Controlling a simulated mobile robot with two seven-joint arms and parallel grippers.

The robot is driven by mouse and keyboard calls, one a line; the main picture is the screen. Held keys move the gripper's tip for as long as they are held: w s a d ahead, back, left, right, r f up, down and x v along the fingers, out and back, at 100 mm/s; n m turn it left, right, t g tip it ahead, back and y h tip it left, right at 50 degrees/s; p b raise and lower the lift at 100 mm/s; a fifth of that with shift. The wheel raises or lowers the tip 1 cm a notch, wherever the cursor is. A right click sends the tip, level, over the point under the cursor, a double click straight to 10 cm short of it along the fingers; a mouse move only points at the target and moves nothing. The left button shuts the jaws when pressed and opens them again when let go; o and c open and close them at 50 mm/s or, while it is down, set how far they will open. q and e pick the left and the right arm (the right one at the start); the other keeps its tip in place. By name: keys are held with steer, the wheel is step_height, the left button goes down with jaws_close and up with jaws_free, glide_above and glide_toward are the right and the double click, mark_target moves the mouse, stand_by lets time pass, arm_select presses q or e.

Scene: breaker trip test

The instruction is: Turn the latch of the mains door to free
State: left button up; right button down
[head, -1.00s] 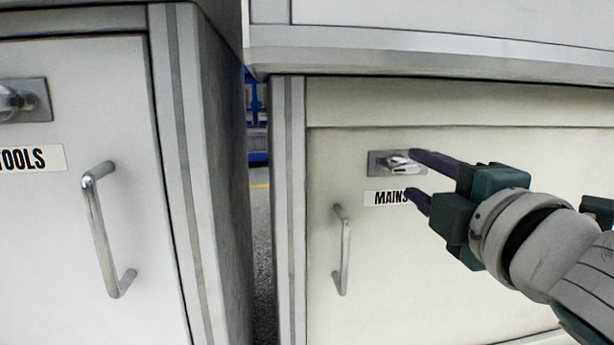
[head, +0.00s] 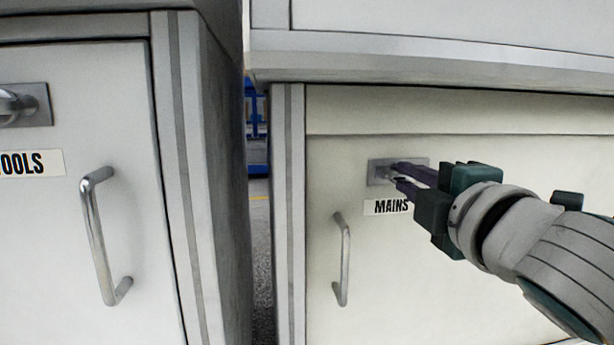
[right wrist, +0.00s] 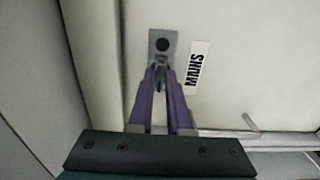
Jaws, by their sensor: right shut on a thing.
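The mains door (head: 385,265) is a pale cabinet door with a MAINS label (head: 390,207) and a vertical bar handle (head: 342,260). Its latch sits on a grey metal plate (head: 378,172) above the label. My right gripper (head: 398,174) reaches in from the right and is shut on the latch, whose knob is mostly hidden by the fingers. In the right wrist view the purple fingers (right wrist: 161,90) close on the latch (right wrist: 160,64) below a dark round hole in the plate. The latch's exact angle is hard to tell. My left gripper is not in view.
A second cabinet stands at the left, with a TOOLS label (head: 30,163), its own latch (head: 22,104) and a bar handle (head: 105,235). A narrow gap separates the cabinets, with a blue object (head: 257,130) behind it. An overhanging ledge (head: 430,66) runs above the mains door.

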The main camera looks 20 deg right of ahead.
steer(key=shift+m, duration=0.3)
stand_by(0.4)
steer(key=shift+m+p, duration=5.85)
steer(key=shift+m, duration=2.85)
steer(key=c, duration=0.9)
jaws_free()
steer(key=shift+o, duration=0.2)
